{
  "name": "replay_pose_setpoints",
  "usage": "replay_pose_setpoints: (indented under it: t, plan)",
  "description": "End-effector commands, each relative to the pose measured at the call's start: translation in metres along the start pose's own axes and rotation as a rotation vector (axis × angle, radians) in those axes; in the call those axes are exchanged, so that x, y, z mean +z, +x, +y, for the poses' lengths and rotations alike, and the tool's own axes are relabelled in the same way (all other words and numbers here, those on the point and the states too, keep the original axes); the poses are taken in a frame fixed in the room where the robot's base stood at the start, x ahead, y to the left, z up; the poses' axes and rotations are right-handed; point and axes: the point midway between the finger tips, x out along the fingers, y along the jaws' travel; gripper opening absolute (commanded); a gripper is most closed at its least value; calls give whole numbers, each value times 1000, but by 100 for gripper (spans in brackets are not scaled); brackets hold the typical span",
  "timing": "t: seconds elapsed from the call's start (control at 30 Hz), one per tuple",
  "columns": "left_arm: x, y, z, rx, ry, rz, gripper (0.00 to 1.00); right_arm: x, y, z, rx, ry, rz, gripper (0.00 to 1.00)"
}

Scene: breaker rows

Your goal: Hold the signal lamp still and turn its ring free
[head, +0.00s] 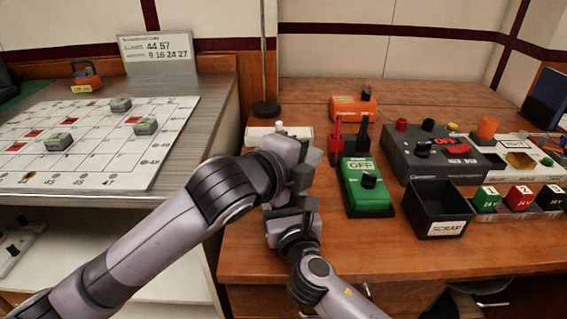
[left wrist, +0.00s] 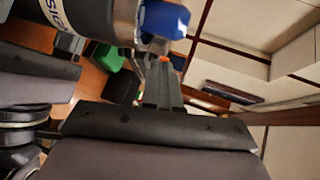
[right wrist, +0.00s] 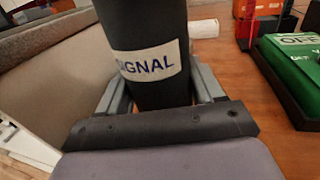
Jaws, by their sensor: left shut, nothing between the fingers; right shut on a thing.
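The signal lamp is a dark cylinder with a white label. It fills the upper middle of the right wrist view (right wrist: 150,75). My right gripper (right wrist: 160,95) is shut on its body, one finger on each side. In the left wrist view the lamp (left wrist: 85,15) lies across the top, with a blue part (left wrist: 165,18) at its end. My left gripper (left wrist: 162,85) is shut and empty close to that end; contact cannot be told. In the head view my left gripper (head: 302,178) is just above my right gripper (head: 290,208), and they mostly hide the lamp.
A green OFF box (head: 367,200) and a black scrap bin (head: 433,212) stand right of my grippers. A dark grey OFF panel (head: 400,160) is behind. Red tools (head: 337,140) stand close by. The bench front (head: 350,260) is clear. A marked white board (head: 100,140) lies left.

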Motion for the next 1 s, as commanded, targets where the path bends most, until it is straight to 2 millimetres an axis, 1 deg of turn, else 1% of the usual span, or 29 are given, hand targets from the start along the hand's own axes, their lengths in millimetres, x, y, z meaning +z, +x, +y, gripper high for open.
replay_pose_setpoints:
  t: [0.3, 0.8, 1.0]
  plan:
    - [0, 5, -2, 0, 0, 1, 0, 2, 0, 1, 2, 1, -4, 12]
    - [0, 5, -2, 0, 0, 0, 0, 2, 0, 0, 1, 1, -4, 12]
    - [-7, -2, 0, -1, 1, 2, 0, 2, 0, 0, 0, 1, -4, 12]
